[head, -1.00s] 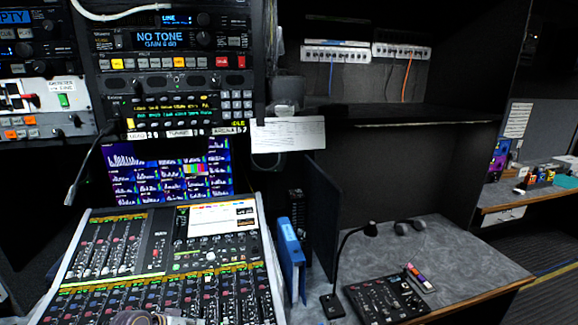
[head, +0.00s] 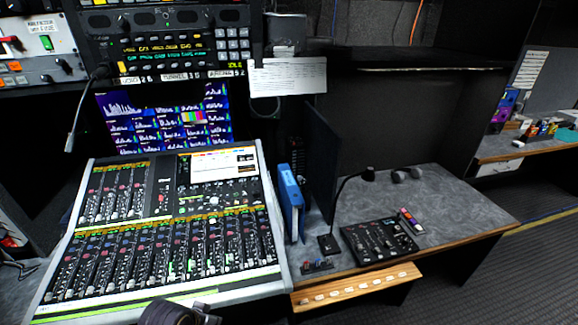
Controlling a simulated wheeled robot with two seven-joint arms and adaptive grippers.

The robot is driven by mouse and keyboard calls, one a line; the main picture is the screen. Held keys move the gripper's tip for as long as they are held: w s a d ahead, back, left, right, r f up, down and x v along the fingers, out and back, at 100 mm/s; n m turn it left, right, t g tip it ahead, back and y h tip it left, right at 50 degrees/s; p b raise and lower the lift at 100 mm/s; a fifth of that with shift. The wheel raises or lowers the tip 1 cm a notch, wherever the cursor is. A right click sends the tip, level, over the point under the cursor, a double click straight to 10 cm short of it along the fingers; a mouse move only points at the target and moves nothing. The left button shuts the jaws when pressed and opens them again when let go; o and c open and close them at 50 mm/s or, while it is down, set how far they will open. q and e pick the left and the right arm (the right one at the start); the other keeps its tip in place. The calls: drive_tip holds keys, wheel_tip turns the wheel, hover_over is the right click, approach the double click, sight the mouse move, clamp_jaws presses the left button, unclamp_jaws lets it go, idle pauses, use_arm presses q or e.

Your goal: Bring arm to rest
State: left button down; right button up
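Neither of my grippers shows clearly in the head view. A dark rounded piece, cut off by the bottom edge left of centre, looks like part of one of my arms. It is in front of the lower edge of the mixing console (head: 165,225). I cannot tell which arm it belongs to, and no fingertips or held thing can be seen.
A grey desk (head: 450,205) at right holds a small black control panel (head: 378,238), a gooseneck microphone (head: 345,195) and headphones (head: 405,174). A blue binder (head: 290,200) stands beside the console. A wooden strip (head: 355,288) runs along the desk's front. Floor at lower right is clear.

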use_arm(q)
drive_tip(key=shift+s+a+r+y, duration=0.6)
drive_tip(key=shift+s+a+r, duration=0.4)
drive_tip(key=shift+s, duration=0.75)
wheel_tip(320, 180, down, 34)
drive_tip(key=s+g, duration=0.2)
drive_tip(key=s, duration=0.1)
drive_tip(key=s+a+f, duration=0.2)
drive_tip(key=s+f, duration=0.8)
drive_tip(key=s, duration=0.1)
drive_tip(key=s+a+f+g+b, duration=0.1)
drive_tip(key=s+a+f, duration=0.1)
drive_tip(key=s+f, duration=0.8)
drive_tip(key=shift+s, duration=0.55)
